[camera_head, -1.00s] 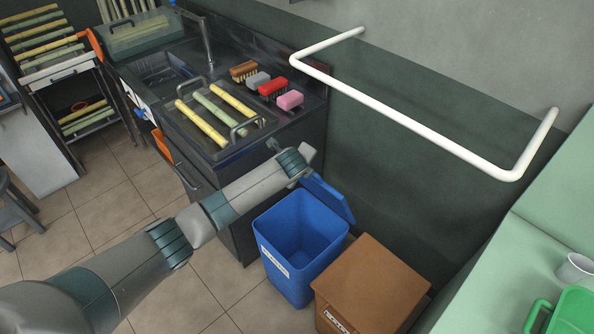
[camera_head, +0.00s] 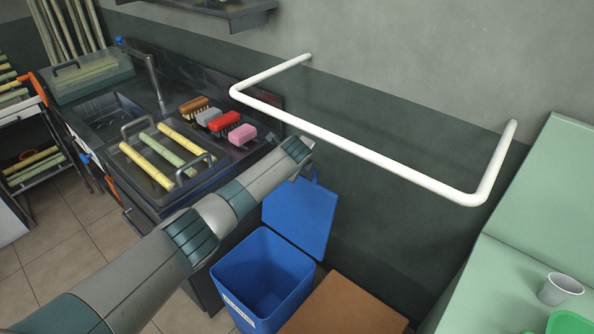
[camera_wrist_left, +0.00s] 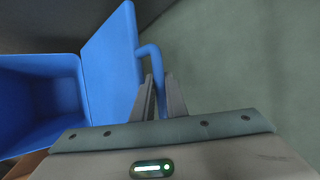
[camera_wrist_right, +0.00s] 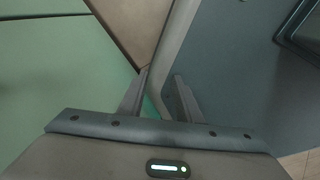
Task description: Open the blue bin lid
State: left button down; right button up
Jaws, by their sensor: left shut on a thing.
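The blue bin (camera_head: 240,287) stands on the floor below the counter, its mouth uncovered. Its blue lid (camera_head: 300,217) is swung up and stands nearly upright behind the mouth. My left gripper (camera_wrist_left: 160,88) is shut on the lid's blue bar handle (camera_wrist_left: 153,55), which passes between its fingers in the left wrist view. The bin's open inside (camera_wrist_left: 45,95) also shows in the left wrist view. My right gripper (camera_wrist_right: 157,95) has its fingers apart; a grey bar (camera_wrist_right: 172,55) appears between them, its contact unclear.
A brown box (camera_head: 345,308) stands right of the bin. A white wall rail (camera_head: 365,150) runs above the lid. A green surface with a cup (camera_head: 560,288) is at right.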

pick_arm(q)
jog(key=shift+w+d, duration=0.1)
jog(key=c, duration=1.8)
grip_release()
jog(key=shift+o, duration=0.2)
jog(key=shift+f, duration=0.1)
pick_arm(e)
jog(key=shift+w+a+r+t, duration=0.1)
jog(key=shift+w+a+t, duration=0.1)
jog(key=shift+w, duration=0.35)
jog(key=shift+w+a+t, duration=0.1)
jog(key=shift+w+a, duration=0.1)
jog(key=shift+w, duration=0.35)
